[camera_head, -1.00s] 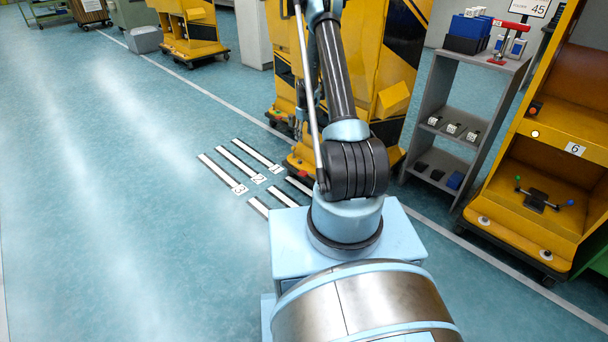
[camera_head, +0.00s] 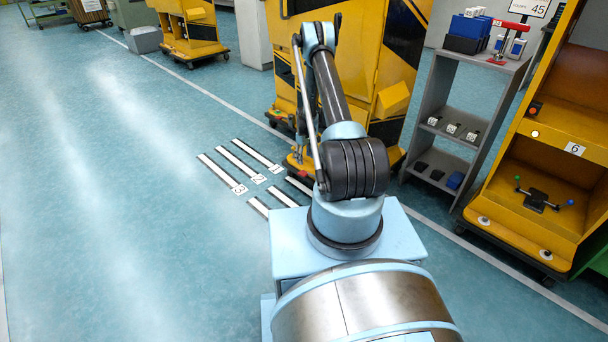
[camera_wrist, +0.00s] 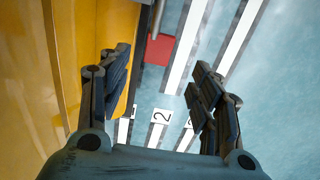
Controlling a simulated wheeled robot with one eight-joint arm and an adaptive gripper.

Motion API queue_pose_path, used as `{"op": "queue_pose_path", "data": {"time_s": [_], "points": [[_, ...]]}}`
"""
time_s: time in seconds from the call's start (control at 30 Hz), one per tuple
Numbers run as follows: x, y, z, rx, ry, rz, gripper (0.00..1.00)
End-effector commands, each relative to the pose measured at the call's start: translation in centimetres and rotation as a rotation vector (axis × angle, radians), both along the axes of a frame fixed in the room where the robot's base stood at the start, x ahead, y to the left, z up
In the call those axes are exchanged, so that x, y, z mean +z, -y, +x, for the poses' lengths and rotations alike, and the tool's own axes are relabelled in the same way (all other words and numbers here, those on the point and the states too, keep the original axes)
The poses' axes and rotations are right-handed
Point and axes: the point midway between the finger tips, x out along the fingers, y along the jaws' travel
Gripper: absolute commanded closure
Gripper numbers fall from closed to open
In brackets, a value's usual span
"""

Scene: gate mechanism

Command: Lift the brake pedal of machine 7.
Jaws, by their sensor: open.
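In the wrist view, a flat red plate (camera_wrist: 160,49), seemingly the brake pedal, shows between my fingers and ahead of them, with a thin rod at its upper edge. My gripper (camera_wrist: 161,64) is open, its two dark fingers wide apart with nothing between them. In the head view, my gripper (camera_head: 300,150) hangs low beside the base of the yellow and black machine (camera_head: 333,60) behind my arm. I cannot read that machine's number.
White floor strips, including one marked 2 (camera_wrist: 162,116), lie beside the pedal. A grey shelf (camera_head: 424,105) with small boxes stands right of the machine. Yellow machine 6 (camera_head: 558,136) stands farther right. The blue floor to the left is clear.

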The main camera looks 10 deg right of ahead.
Motion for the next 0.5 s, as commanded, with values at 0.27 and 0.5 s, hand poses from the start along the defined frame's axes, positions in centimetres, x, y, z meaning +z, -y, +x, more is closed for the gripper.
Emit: {"op": "queue_pose_path", "data": {"time_s": [0.27, 0.5], "points": [[-4.1, 0.0, 0.0, 0.000, 0.000, 0.000, 0.42], [-7.4, 0.0, 0.0, 0.000, 0.000, 0.000, 0.42]]}}
